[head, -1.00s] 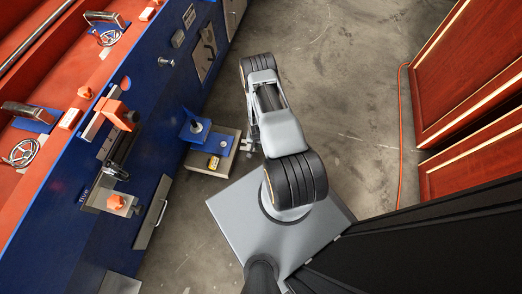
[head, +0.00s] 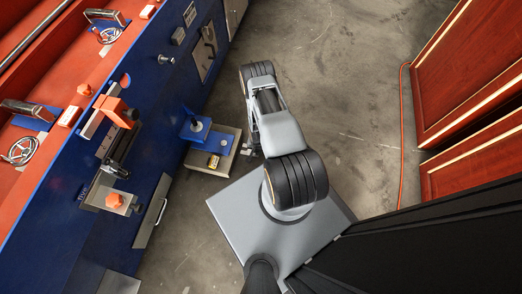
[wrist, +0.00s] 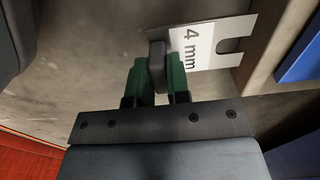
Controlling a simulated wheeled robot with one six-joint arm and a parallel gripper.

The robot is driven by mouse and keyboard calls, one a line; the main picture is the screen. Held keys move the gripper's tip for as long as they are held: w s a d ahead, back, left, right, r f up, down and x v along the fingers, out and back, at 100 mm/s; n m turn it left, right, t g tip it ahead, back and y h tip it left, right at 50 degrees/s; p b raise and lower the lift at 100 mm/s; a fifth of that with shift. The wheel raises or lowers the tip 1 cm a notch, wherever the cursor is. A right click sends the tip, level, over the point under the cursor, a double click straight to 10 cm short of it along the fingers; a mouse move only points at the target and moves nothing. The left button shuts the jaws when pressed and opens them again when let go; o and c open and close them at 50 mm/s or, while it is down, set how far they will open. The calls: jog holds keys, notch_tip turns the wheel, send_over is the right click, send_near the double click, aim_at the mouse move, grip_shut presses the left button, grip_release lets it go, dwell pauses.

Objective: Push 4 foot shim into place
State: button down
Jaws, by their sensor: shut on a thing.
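The shim (wrist: 205,45) is a thin pale plate marked "4 mm" with an open slot at its right end. My gripper (wrist: 157,75) has green fingers shut on the shim's dark grey tab. The slot faces right, toward the tan edge of a low block (wrist: 262,62) with a blue part (wrist: 302,55) on it. The prong ends lie close to that edge; I cannot tell if they touch it. In the head view, the blue foot (head: 194,127) with an upright bolt stands on a plate (head: 228,138) left of my arm. My fingers are mostly hidden there.
The blue machine side (head: 140,70) fills the left, with a handle (head: 152,210). Red cabinets (head: 465,70) and an orange cable (head: 401,130) are at right. Concrete floor (head: 340,70) is clear beyond my arm.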

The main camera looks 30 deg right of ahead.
jog(key=shift+w+a+b, duration=0.65)
jog(key=shift+w+a, duration=0.7)
jog(key=shift+w, duration=0.15)
jog(key=shift+w+a, duration=0.1)
jog(key=shift+w, duration=0.05)
jog(key=w+a+b, duration=0.3)
jog(key=w+a, duration=0.1)
jog(key=w, duration=0.1)
jog(key=shift+a, duration=0.3)
jog(key=c, duration=1)
grip_release()
notch_tip(320, 180, up, 14)
jog(key=p, duration=0.6)
